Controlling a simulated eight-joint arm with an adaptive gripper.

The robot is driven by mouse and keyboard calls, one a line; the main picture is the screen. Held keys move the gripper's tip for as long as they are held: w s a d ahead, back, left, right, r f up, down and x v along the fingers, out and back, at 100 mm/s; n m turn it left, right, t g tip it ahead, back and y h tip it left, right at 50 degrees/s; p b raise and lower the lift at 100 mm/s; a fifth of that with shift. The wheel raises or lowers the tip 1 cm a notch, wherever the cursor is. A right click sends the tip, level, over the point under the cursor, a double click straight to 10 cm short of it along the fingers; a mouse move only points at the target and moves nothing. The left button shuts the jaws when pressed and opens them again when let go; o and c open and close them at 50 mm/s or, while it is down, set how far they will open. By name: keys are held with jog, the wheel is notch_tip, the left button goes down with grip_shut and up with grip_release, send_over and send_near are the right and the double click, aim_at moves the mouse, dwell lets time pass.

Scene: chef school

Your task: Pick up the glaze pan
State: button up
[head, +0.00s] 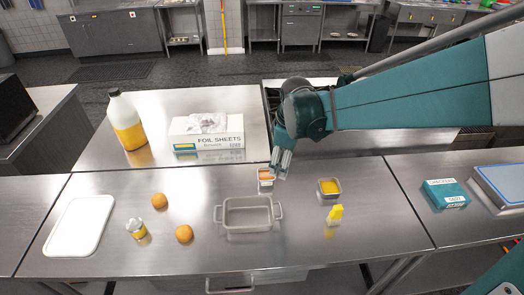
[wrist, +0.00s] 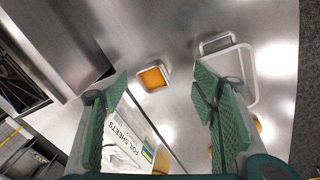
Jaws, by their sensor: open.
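A small square metal pan with orange-amber contents (head: 266,187) stands on the steel counter behind the large roasting pan; it also shows in the wrist view (wrist: 153,77). A second small square pan with yellow contents (head: 329,188) stands to its right. No label shows which is the glaze pan. My gripper (head: 281,162) is above the counter, just behind and right of the amber pan. In the wrist view, my gripper (wrist: 162,92) is open and empty, with the amber pan between and beyond its fingers, not touching.
A two-handled roasting pan (head: 248,226) stands in front, a yellow item (head: 335,214) to its right. A foil sheets box (head: 206,138) and a large bottle (head: 127,122) stand behind. Round orange items (head: 184,233), a jar (head: 137,229) and a white board (head: 78,226) are left.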

aim_at(266, 176)
jog(key=w+a+f+n+p, duration=0.1)
jog(key=w+f, duration=0.1)
jog(key=w+a+f+n+g+p, duration=0.1)
jog(key=w+a+f+n+p, duration=0.1)
jog(key=w+a+f+n+g+p, duration=0.1)
jog(key=w, duration=0.1)
jog(key=shift+w+a+f+n, duration=0.3)
jog(key=shift+a+f, duration=0.05)
jog(key=shift+f, duration=0.05)
jog(key=shift+w+a+f+n+p, duration=0.25)
jog(key=shift+f+n+p, duration=0.1)
jog(key=shift+f, duration=0.25)
jog(key=shift+f, duration=1.3)
jog(key=shift+w+f+p, duration=0.1)
jog(key=shift+f+p, duration=0.2)
jog(key=shift+f, duration=2.25)
jog(key=shift+c, duration=0.3)
